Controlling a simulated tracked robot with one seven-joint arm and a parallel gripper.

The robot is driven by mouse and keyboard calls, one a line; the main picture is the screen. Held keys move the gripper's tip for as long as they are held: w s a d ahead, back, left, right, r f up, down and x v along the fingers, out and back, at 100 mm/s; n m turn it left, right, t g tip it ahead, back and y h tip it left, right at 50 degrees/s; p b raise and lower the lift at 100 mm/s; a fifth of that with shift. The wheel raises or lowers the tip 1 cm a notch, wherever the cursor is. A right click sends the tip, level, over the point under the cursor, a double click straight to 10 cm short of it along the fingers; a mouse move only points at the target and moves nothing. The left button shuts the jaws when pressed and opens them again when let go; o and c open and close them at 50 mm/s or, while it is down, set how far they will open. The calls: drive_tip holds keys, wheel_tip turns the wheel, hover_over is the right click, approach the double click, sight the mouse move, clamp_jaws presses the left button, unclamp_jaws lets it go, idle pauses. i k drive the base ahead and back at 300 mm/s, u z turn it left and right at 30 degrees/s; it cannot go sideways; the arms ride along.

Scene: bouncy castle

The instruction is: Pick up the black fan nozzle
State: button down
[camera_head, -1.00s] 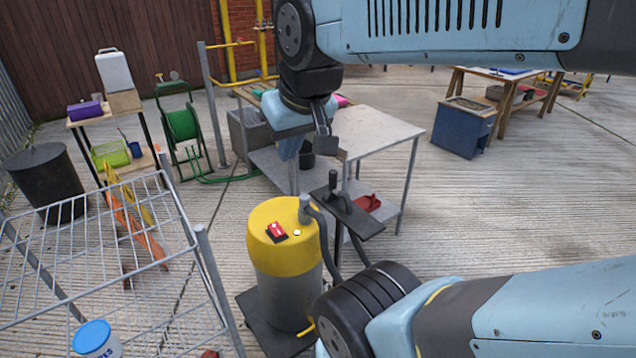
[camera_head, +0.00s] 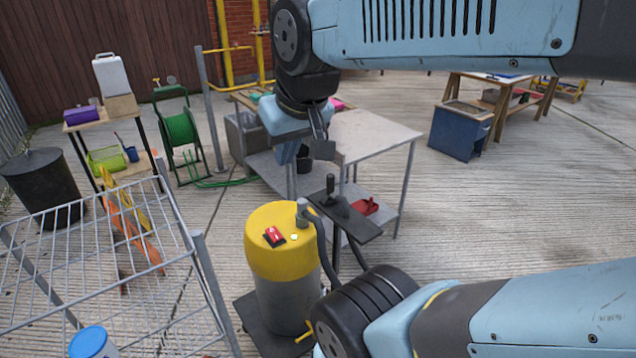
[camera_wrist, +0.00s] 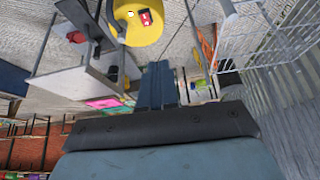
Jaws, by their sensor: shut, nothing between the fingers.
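A black piece with an upright stub (camera_head: 338,206), which looks like the fan nozzle, rests on a narrow dark board (camera_head: 362,229) beside the yellow-topped machine. It also shows, upside down, in the wrist view (camera_wrist: 94,30). I cannot make out its fan shape clearly. My gripper (camera_head: 287,163) hangs with its blue fingers pointing down, left of and behind the board, apart from the black piece. In the wrist view my fingers (camera_wrist: 158,68) are together with nothing between them.
The yellow and grey machine (camera_head: 283,245) with its hose stands in front of the board. A pale-topped table (camera_head: 370,133) stands behind it, with a red object (camera_head: 364,206) low down. A wire rack (camera_head: 200,270) is at front left. Open ground lies to the right.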

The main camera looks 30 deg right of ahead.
sight(328, 199)
drive_tip(key=z, duration=1.25)
drive_tip(key=i, duration=0.15)
drive_tip(key=u, duration=3.65)
drive_tip(key=k, duration=1.6)
drive_tip(key=z, duration=3.95)
drive_tip(key=k, duration=0.1)
drive_tip(key=u, duration=2)
